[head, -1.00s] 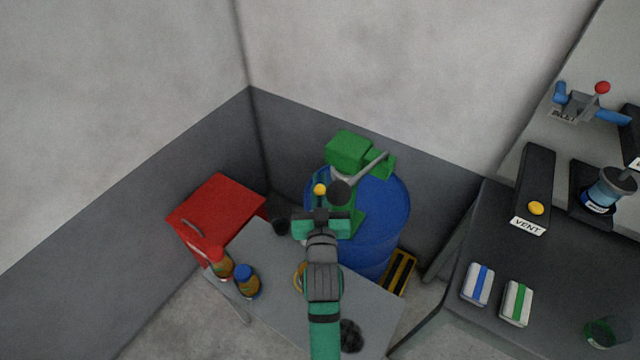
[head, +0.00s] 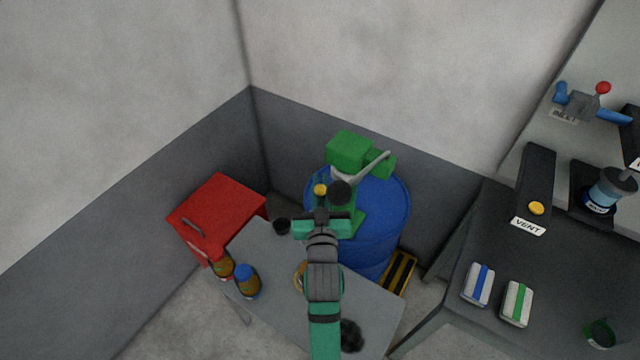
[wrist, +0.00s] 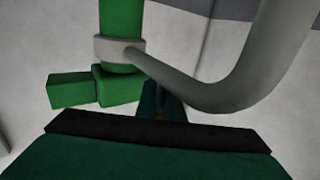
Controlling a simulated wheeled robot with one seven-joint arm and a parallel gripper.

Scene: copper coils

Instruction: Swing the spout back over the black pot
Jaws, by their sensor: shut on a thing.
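A green pump (head: 348,152) stands on a blue drum (head: 385,220). In the wrist view, its grey curved spout (wrist: 215,103) runs from a pale collar on the green column (wrist: 122,30), bends low and rises to the right. My gripper (head: 321,212) is in front of the pump, at the near left of the drum, and is shut on the spout. The exact contact is hidden behind the pipe and the hand.
A red cabinet (head: 217,210) is at the left. A dark bench (head: 490,240) stands to the right. Walls close off the corner behind the drum.

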